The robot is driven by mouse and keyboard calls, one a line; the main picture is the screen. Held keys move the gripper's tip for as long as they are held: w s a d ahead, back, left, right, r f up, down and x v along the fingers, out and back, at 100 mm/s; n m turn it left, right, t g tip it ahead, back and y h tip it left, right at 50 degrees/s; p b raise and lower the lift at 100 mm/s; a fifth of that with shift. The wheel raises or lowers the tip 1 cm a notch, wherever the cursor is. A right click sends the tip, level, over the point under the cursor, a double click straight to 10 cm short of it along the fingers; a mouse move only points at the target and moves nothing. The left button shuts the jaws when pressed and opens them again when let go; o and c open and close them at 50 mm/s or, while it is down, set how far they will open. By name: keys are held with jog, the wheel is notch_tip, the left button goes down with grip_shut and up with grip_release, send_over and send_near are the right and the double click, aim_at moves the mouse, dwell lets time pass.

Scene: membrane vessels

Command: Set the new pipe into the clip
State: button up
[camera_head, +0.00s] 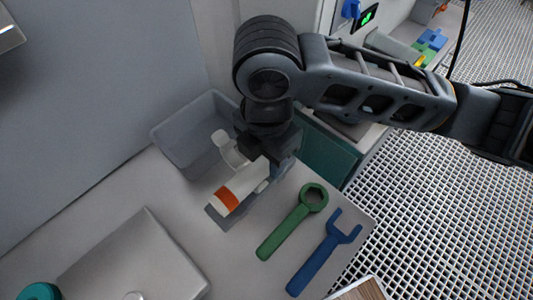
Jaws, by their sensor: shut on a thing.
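A white pipe (245,181) with an orange band near its lower-left end lies slanted in front of my gripper (262,165). My gripper points down and is shut on the pipe; its fingers are mostly hidden by the wrist and the pipe. A flat grey piece (218,220) shows under the pipe's orange end. I cannot tell whether it is the clip's base, or whether the pipe touches it. No clip jaws can be made out.
A grey bin (178,140) stands behind, with a white part (221,140) at its right side, by my gripper. A green ring wrench (291,222) and a blue open wrench (324,254) lie at the right on the pale bench (225,270). A grey box (130,265) is front left.

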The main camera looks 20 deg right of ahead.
jog(key=shift+f, duration=0.2)
jog(key=o, duration=1.2)
jog(key=shift+r, duration=3.9)
